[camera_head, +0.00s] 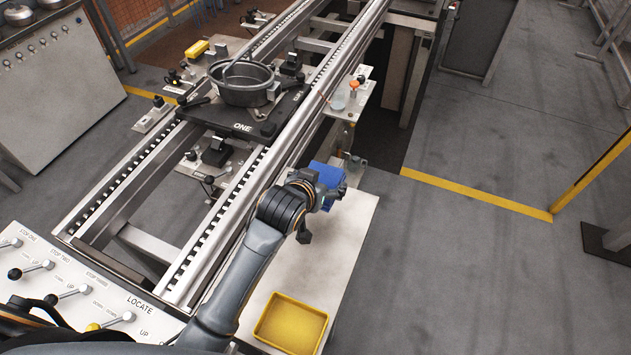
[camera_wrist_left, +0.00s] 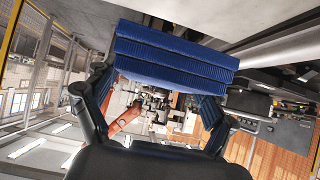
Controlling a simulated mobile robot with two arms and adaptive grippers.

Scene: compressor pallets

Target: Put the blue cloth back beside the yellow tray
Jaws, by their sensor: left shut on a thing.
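The blue cloth (camera_head: 328,175) is folded and held at the end of my left arm, above the far part of the white side table (camera_head: 345,232). It fills the upper middle of the left wrist view (camera_wrist_left: 172,52), with ribbed layers. My left gripper (camera_head: 322,186) is shut on the cloth; its two dark fingers (camera_wrist_left: 152,98) stand at either side of the cloth in the wrist view. The yellow tray (camera_head: 291,324) lies on the near end of the side table, apart from the cloth, and looks empty. My right gripper is not in view.
A conveyor with two rails (camera_head: 290,137) runs along the left of the table, carrying a dark pallet with a metal pot (camera_head: 243,84). A small shelf (camera_head: 351,98) holds cups past the table. The lever panel (camera_head: 85,296) is at lower left.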

